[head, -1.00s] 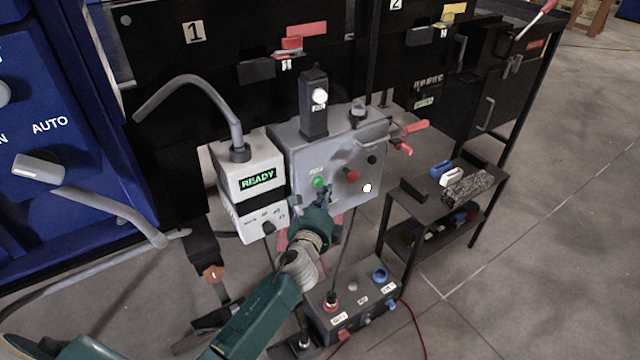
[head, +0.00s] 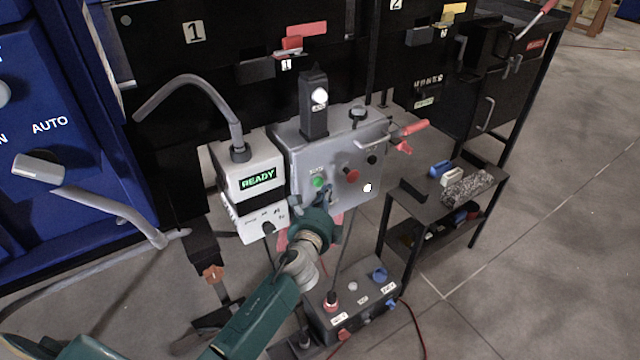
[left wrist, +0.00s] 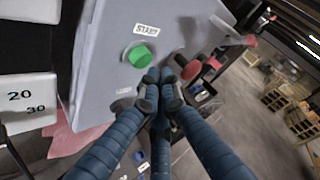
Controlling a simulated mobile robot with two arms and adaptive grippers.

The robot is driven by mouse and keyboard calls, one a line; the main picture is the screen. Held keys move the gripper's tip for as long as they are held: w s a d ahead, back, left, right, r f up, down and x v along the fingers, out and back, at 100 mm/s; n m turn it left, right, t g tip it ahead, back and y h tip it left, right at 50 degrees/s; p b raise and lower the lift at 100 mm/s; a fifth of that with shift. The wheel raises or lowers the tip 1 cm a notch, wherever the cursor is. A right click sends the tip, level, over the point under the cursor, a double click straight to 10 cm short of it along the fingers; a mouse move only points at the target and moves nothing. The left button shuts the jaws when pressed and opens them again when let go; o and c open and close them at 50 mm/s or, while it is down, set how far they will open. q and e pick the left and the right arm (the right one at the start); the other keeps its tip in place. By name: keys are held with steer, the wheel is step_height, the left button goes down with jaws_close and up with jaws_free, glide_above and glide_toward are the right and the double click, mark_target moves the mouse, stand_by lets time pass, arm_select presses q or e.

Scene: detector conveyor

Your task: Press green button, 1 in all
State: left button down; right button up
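The green button (head: 318,182) sits on the front of a grey control box, under a small label. In the left wrist view the green button (left wrist: 139,56) shows below a "START" label. My left gripper (head: 324,190) is just below the button in the head view. In the left wrist view its fingertips (left wrist: 157,76) are together, with nothing held between them, close to the lower right of the button. I cannot tell whether they touch the panel. My right gripper is not in view.
A red knob (head: 351,174) is right of the green button. The white READY unit (head: 246,176) stands left of the grey box (head: 291,143). A lower button box (head: 318,322) is on the floor below my arm. A side table (head: 416,205) is at right.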

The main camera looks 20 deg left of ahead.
arm_select(q)
steer(key=shift+w+a, duration=0.3)
steer(key=shift+a, duration=0.05)
